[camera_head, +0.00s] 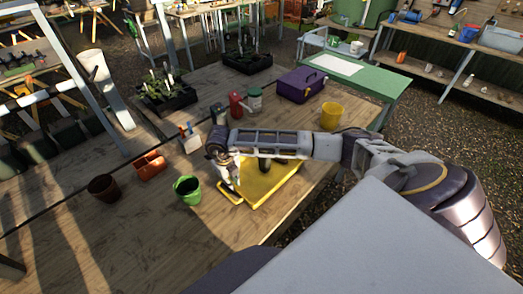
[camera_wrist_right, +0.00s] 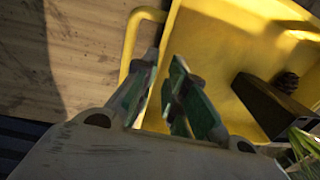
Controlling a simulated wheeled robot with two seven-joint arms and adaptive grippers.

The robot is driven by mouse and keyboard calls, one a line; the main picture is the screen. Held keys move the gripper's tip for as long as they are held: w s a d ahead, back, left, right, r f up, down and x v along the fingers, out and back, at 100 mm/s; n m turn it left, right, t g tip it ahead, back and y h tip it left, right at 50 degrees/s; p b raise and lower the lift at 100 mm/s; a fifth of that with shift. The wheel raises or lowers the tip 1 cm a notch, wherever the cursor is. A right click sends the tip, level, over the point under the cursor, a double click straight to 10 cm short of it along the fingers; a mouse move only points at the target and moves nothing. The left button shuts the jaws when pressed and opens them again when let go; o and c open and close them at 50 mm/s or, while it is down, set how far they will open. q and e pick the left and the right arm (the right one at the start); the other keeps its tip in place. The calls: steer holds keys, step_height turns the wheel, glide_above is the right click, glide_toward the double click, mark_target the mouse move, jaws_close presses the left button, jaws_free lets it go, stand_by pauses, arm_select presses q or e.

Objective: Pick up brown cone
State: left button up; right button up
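A small dark brown, bumpy thing that looks like the brown cone (camera_wrist_right: 286,82) lies in the yellow tray (camera_wrist_right: 225,55), in the right part of the right wrist view, beside a dark box-shaped item (camera_wrist_right: 268,105). I cannot make the cone out in the head view, where my arm covers part of the tray (camera_head: 262,194). My right gripper (camera_head: 232,190) is over the tray's left edge, near its handle. In the wrist view its fingers (camera_wrist_right: 164,62) are apart with a narrow empty gap, away from the cone. My left gripper is not in view.
A green pot (camera_head: 187,190), an orange container (camera_head: 149,166) and a brown pot (camera_head: 103,187) stand left of the tray. A yellow pot (camera_head: 331,116) and a purple toolbox (camera_head: 301,84) stand behind my right arm. The near left tabletop is clear.

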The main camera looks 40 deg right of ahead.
steer(key=shift+f, duration=0.1)
steer(key=shift+s+f+p, duration=0.1)
steer(key=shift+f+p, duration=0.25)
steer(key=shift+f, duration=0.25)
steer(key=shift+f+p, duration=0.45)
steer(key=shift+f, duration=1.45)
steer(key=shift+c, duration=0.4)
jaws_close()
steer(key=shift+d, duration=0.1)
steer(key=shift+r, duration=0.25)
